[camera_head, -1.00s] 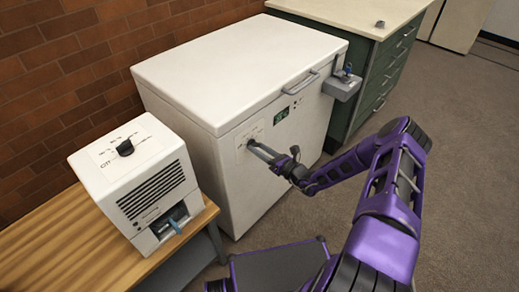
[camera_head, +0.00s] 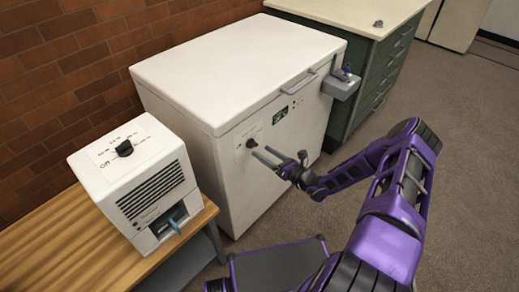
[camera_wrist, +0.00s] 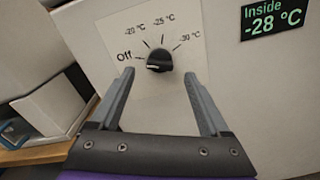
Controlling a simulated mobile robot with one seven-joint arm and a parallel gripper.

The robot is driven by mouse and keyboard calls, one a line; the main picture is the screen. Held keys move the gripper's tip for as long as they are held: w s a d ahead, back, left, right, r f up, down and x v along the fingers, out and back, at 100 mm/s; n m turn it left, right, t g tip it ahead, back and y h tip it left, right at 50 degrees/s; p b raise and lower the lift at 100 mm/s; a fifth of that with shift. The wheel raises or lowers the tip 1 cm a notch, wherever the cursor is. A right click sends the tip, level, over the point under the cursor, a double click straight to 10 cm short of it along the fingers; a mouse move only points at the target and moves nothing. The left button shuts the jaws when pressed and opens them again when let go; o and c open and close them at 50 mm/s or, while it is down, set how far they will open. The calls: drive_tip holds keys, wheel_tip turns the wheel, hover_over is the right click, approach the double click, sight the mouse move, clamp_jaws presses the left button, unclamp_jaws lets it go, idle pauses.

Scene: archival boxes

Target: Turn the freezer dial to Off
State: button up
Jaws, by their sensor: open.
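The white chest freezer (camera_head: 225,90) stands against the brick wall. Its black dial (camera_wrist: 160,58) is on a pale plate marked Off, -20, -25 and -30 °C. A light mark on the knob's lower left lies toward the Off side, but the exact pointer direction is hard to tell. The dial also shows in the head view (camera_head: 251,143). My gripper (camera_head: 261,152) is open and empty in front of the dial. In the wrist view its fingers (camera_wrist: 160,80) stand on either side below the knob, apart from it.
The freezer's display (camera_wrist: 273,18) reads Inside -28 °C. A white box device (camera_head: 130,180) with its own dial (camera_head: 124,148) sits on a wooden bench (camera_head: 40,245) at left. A grey lock box (camera_head: 343,85) is on the freezer's right front. A green cabinet (camera_head: 380,80) stands beyond.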

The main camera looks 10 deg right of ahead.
drive_tip(key=v, duration=1.4)
drive_tip(key=shift+s, duration=0.1)
